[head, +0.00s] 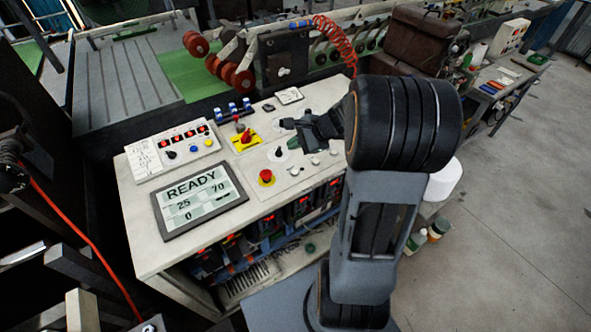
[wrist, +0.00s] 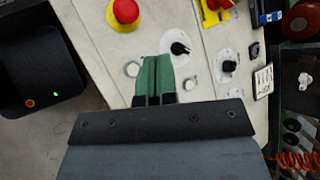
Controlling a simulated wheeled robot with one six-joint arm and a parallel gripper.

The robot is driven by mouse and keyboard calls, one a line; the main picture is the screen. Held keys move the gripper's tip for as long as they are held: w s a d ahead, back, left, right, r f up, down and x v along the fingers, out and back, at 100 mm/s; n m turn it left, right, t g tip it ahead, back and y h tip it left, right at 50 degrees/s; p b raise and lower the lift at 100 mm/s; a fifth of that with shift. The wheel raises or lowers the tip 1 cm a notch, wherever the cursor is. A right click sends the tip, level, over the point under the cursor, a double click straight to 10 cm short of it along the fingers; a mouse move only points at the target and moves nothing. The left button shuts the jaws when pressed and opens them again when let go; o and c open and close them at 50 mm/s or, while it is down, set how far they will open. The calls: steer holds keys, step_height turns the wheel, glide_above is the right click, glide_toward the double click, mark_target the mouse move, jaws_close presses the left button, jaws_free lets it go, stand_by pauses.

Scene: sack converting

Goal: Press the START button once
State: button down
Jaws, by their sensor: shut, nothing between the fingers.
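The grey-white control console (head: 150,235) carries several controls, and no START label is legible, so I cannot tell which one is START. Small pale round buttons (head: 315,161) lie in a row near its front right edge. In the wrist view one pale button (wrist: 132,68) shows left of my fingertips and another (wrist: 190,83) shows to the right. My gripper (wrist: 151,62) is shut and empty, its green fingers together over the panel between these buttons. The fingers hide the panel beneath them. Touching or apart, I cannot tell. The display (head: 198,200) reads READY, 25, 70 and 0.
A red mushroom button (head: 266,177) and a black knob (wrist: 180,48) sit close to the fingers. A yellow plate with a red lever (head: 245,139) is farther back. A switch box (head: 172,149) stands at the left. A red coiled hose (head: 337,42) hangs behind.

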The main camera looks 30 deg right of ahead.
mark_target(295, 173)
steer(key=shift+f, duration=0.1)
stand_by(0.3)
step_height(295, 173, down, 9)
steer(key=b, duration=0.7)
steer(key=shift+r, duration=0.2)
steer(key=shift+f, duration=0.15)
stand_by(1.6)
steer(key=shift+f+b, duration=0.3)
steer(key=shift+b, duration=0.2)
